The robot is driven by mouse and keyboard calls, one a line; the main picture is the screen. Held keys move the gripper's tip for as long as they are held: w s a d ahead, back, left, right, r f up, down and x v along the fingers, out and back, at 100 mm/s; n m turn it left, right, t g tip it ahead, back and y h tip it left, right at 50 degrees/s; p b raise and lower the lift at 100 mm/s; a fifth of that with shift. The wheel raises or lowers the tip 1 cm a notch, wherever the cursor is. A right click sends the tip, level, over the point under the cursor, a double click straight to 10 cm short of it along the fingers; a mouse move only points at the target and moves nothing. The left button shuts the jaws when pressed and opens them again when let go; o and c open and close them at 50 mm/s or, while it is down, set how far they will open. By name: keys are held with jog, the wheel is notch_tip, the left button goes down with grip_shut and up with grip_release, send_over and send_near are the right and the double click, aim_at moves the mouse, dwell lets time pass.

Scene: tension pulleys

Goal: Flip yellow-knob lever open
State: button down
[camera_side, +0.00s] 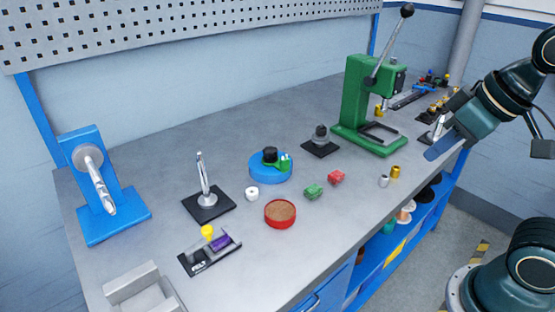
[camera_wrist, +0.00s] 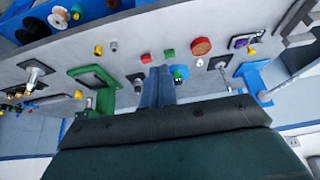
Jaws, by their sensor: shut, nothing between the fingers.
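The yellow-knob lever (camera_side: 208,232) stands on a small black base (camera_side: 200,264) marked with white lettering, near the front left of the bench. A purple roller (camera_side: 220,243) lies beside the knob in a grey bracket. In the wrist view, the purple part (camera_wrist: 241,42) and the fixture show small at the upper right. My gripper (camera_side: 432,153) is at the far right, above the bench edge and far from the lever. Its blue fingers (camera_wrist: 158,72) are together and empty. The lever's hinge is too small to make out.
The tall green press (camera_side: 362,110) is at the back right. A grey tray (camera_side: 142,290) sits at the front left.

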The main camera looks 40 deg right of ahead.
jog(key=w+a+r+n+g, duration=0.1)
jog(key=w+a+r, duration=0.1)
jog(key=w+a, duration=0.55)
jog(key=w+a+r, duration=0.1)
jog(key=w+a, duration=0.3)
jog(key=w, duration=0.7)
jog(key=w+a+f, duration=0.4)
jog(key=a, duration=0.5)
jog(key=w+a+f, duration=0.5)
jog(key=a, duration=0.5)
jog(key=shift+w+n+g+y, duration=0.25)
jog(key=shift+n+g+y, duration=0.05)
jog(key=shift+n, duration=0.1)
jog(key=x, duration=1)
jog(key=shift+s, duration=0.15)
jog(key=shift+s+d+f, duration=0.15)
jog(key=shift+s+d, duration=0.05)
jog(key=shift+s, duration=0.7)
jog(key=shift+s+d+f, duration=0.15)
jog(key=shift+s, duration=0.75)
